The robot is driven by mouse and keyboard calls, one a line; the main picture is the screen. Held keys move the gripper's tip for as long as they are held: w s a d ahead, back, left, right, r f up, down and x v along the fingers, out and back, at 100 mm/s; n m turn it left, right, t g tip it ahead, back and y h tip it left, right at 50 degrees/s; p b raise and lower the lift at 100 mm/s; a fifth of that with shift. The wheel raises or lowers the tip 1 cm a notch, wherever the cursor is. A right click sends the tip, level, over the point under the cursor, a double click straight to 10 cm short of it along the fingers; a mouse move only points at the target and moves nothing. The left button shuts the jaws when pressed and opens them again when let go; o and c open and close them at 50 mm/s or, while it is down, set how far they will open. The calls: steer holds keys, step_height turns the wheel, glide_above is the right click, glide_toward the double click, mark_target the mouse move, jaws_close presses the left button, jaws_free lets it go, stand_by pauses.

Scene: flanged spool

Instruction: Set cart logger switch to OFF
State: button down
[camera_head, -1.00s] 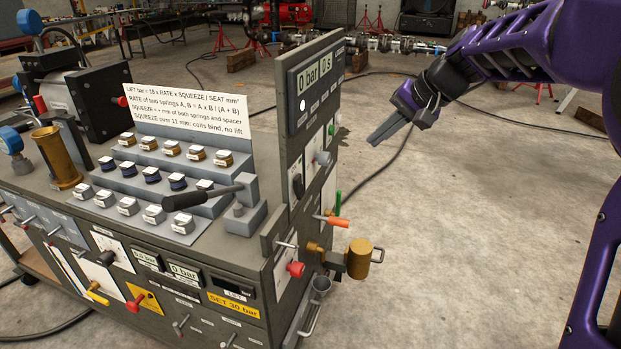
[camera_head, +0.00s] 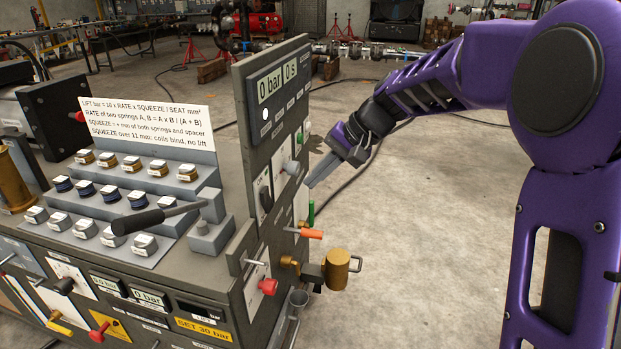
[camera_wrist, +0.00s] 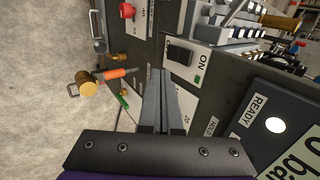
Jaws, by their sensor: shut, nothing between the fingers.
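The cart (camera_head: 262,150) has a side panel of controls facing my arm. On it, a black switch (camera_head: 265,198) sits on a white plate. In the wrist view the black switch (camera_wrist: 180,52) shows on its plate, with "ON" and a green mark beside it. I cannot read a logger label, nor tell for certain which way the switch is set. My gripper (camera_head: 311,184) is shut and empty, just right of the panel in the head view. In the wrist view its fingertips (camera_wrist: 160,72) appear beside the switch plate; the gap in depth is unclear.
An orange-handled lever (camera_head: 311,233), a green handle (camera_head: 311,212), a brass cylinder (camera_head: 338,268) and a red knob (camera_head: 268,287) stick out from the panel nearby. A grey knob (camera_head: 291,167) sits above. Open concrete floor (camera_head: 430,240) lies to the right.

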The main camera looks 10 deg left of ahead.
mark_target(268, 203)
steer(key=shift+a+r+b+x, duration=0.2)
steer(key=shift+a+r+x, duration=0.1)
steer(key=shift+x, duration=1.45)
steer(key=shift+a+r+b+x, duration=0.15)
steer(key=shift+a+x, duration=0.15)
steer(key=shift+x, duration=1.45)
steer(key=shift+a+r+b+x, duration=0.2)
steer(key=shift+a+r+x, duration=0.05)
steer(key=shift+x, duration=1.5)
steer(key=shift+a+f, duration=0.2)
steer(key=shift+r+p, duration=0.65)
steer(key=shift+r, duration=0.2)
steer(key=shift+w+d, duration=0.1)
